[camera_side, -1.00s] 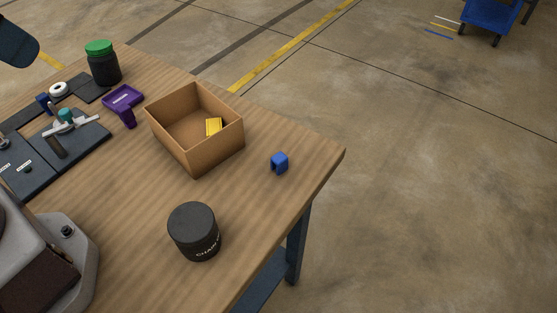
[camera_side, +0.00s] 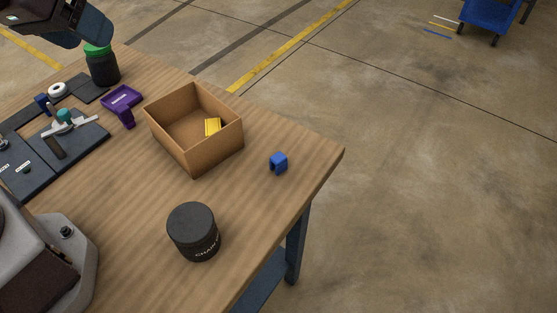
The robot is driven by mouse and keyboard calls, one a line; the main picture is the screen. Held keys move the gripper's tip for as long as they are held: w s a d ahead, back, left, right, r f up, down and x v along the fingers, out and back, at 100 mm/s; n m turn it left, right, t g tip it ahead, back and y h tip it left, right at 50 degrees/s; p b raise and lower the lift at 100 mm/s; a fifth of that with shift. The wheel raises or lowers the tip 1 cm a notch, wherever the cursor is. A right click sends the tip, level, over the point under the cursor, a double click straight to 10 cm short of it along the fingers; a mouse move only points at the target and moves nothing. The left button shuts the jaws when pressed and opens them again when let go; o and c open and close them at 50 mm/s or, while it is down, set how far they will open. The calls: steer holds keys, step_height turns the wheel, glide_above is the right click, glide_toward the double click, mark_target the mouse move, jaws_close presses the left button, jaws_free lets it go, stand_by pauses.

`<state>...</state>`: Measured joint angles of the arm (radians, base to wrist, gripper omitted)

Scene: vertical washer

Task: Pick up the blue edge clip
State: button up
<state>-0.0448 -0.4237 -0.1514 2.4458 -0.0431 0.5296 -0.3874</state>
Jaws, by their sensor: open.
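The blue edge clip (camera_side: 278,163) is a small blue block with a notch. It rests on the wooden table near the right edge, to the right of the cardboard box and apart from it. Part of my dark arm shows at the top left, in front of the green-lidded jar. My gripper and its fingertips are outside the picture, and nothing touches the clip.
An open cardboard box (camera_side: 180,145) holds a yellow piece (camera_side: 212,127). A black jar (camera_side: 193,231) stands at the front. A green-lidded jar (camera_side: 104,68), a purple part (camera_side: 122,100) and a dark fixture (camera_side: 60,150) are at the left. The table around the clip is clear.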

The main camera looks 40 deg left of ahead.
steer(key=w+d+f+n+h, duration=0.1)
steer(key=w+d+f+n, duration=0.25)
steer(key=w+f, duration=0.2)
steer(key=n+t+h, duration=0.2)
steer(key=n+t, duration=0.4)
steer(key=n, duration=2)
glide_above(279, 157)
steer(key=s+a, duration=0.1)
steer(key=s, duration=0.4)
step_height(279, 157, down, 16)
step_height(279, 157, down, 8)
steer(key=shift+a+r, duration=0.1)
steer(key=shift+w, duration=0.75)
steer(key=shift+x, duration=3.1)
steer(key=c, duration=1)
